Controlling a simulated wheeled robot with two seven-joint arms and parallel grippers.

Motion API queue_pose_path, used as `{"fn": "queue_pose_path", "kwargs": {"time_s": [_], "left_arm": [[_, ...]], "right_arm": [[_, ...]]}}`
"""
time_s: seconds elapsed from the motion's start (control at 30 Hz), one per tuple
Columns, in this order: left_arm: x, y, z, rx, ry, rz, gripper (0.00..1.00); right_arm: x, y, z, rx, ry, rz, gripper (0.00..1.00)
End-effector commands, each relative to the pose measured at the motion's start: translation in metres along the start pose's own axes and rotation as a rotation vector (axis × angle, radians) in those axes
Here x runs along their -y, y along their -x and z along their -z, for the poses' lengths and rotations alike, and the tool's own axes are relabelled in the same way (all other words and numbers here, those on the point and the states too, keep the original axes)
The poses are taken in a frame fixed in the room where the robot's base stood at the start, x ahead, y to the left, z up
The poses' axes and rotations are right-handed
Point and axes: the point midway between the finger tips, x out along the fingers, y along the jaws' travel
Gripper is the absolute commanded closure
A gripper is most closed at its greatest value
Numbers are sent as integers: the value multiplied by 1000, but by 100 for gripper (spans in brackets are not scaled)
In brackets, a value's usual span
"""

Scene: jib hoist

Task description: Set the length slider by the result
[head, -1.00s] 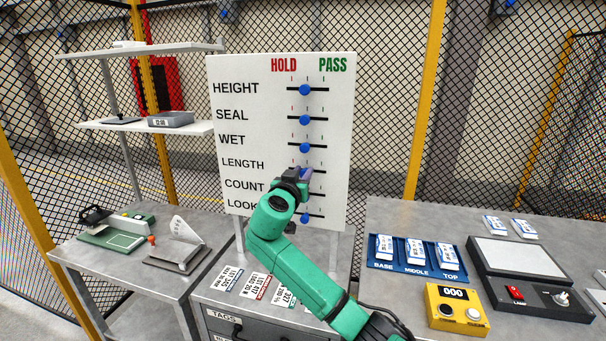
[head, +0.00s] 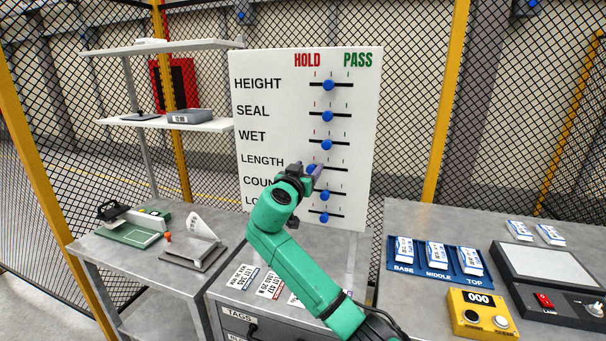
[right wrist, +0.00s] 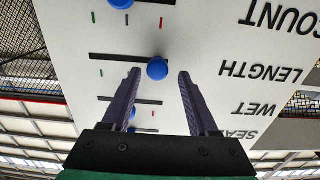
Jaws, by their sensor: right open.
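The white board (head: 262,205) has several blue slider knobs on horizontal slots between HOLD on the left and PASS on the right. The LENGTH knob (head: 312,170) is at the HOLD end of its slot, partly hidden by my right gripper. My right gripper (head: 314,171) is open at it. In the right wrist view, where the lettering is upside down, the LENGTH knob (right wrist: 157,68) lies between and just beyond the two spread fingertips, apart from both. The HEIGHT (head: 328,85), SEAL (head: 327,116) and WET (head: 326,145) knobs sit near mid-slot. My left gripper is not in view.
Printed tags (head: 268,285) lie on the cabinet below the board. At right are a blue tray (head: 419,267) marked BASE, MIDDLE, TOP, a yellow counter (head: 467,322) reading 000 and a lamp panel (head: 556,271). A side table (head: 98,251) stands left.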

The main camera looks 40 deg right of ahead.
Motion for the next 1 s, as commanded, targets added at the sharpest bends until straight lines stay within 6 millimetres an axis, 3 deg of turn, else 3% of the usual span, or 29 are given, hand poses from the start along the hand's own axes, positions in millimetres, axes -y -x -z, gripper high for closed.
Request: {"fn": "queue_pose_path", "kwargs": {"time_s": [0.17,0.5,0.6,0.73,1.0], "left_arm": [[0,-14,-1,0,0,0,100],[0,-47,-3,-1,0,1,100],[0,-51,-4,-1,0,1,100],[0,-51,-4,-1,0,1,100],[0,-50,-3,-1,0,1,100]], "right_arm": [[2,25,-6,1,-2,4,40],[3,118,-6,1,-4,7,40],[3,135,-4,1,-2,5,40],[3,144,-1,0,1,3,40],[3,144,0,0,1,3,40]]}}
